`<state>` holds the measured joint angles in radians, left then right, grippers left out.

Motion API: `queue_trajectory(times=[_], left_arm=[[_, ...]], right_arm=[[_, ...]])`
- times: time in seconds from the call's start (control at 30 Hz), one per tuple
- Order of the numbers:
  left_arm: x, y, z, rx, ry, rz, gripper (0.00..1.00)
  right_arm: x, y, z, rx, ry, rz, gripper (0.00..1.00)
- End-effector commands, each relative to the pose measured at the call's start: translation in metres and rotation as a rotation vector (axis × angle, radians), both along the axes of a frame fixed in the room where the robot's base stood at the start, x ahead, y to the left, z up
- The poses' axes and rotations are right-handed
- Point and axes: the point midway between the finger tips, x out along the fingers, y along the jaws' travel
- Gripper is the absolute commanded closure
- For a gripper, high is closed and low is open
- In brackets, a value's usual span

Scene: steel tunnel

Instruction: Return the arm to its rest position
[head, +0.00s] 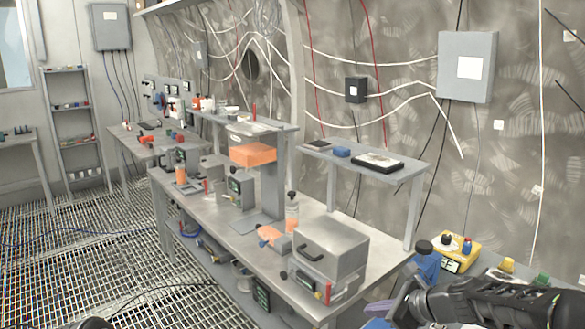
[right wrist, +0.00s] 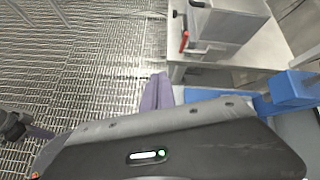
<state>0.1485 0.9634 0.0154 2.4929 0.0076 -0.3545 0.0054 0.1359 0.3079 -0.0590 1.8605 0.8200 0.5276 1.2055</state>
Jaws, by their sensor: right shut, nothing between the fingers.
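My right arm comes in from the lower right in the head view. Its gripper (head: 380,309) is low beside the near right corner of the steel workbench (head: 190,205). In the right wrist view the purple fingers of this gripper (right wrist: 158,92) are together with nothing between them, above the floor grating and close to the bench edge.
A grey metal case (head: 330,250) with a black handle stands on the near end of the bench. A yellow box (head: 461,253) and a blue container (head: 427,266) are close to my right arm. Open floor grating (head: 60,260) lies to the left.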

Motion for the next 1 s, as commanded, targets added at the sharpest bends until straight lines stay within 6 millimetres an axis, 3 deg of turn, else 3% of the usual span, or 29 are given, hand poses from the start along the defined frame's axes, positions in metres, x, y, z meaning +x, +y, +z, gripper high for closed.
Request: queue_trajectory(times=[0.13, 0.27, 0.43, 0.57, 0.67, 0.8, 0.9, 1.0], left_arm=[[0.001, 0.000, 0.000, 0.000, -0.002, 0.001, 1.00], [0.001, 0.000, 0.000, 0.000, -0.001, 0.000, 1.00], [0.001, 0.000, 0.000, 0.000, -0.001, 0.000, 1.00], [0.001, 0.000, -0.001, 0.000, -0.001, 0.000, 1.00], [0.001, 0.000, -0.001, 0.000, -0.001, 0.000, 1.00], [0.001, 0.000, 0.000, 0.000, -0.001, 0.000, 1.00], [0.001, 0.000, 0.000, 0.000, -0.001, 0.000, 1.00], [0.001, 0.000, 0.000, 0.000, -0.001, 0.000, 1.00]], right_arm=[[0.002, -0.012, -0.011, -0.140, -0.070, 0.058, 1.00], [-0.004, -0.021, -0.035, -0.321, -0.129, 0.157, 1.00], [-0.026, -0.022, -0.097, -0.608, -0.185, 0.388, 1.00], [-0.059, -0.011, -0.159, -0.820, -0.226, 0.657, 1.00], [-0.104, 0.010, -0.218, -0.967, -0.283, 0.950, 1.00], [-0.189, 0.054, -0.285, -1.045, -0.409, 1.361, 1.00], [-0.248, 0.083, -0.314, -1.003, -0.480, 1.551, 1.00], [-0.297, 0.102, -0.329, -0.921, -0.498, 1.645, 1.00]])
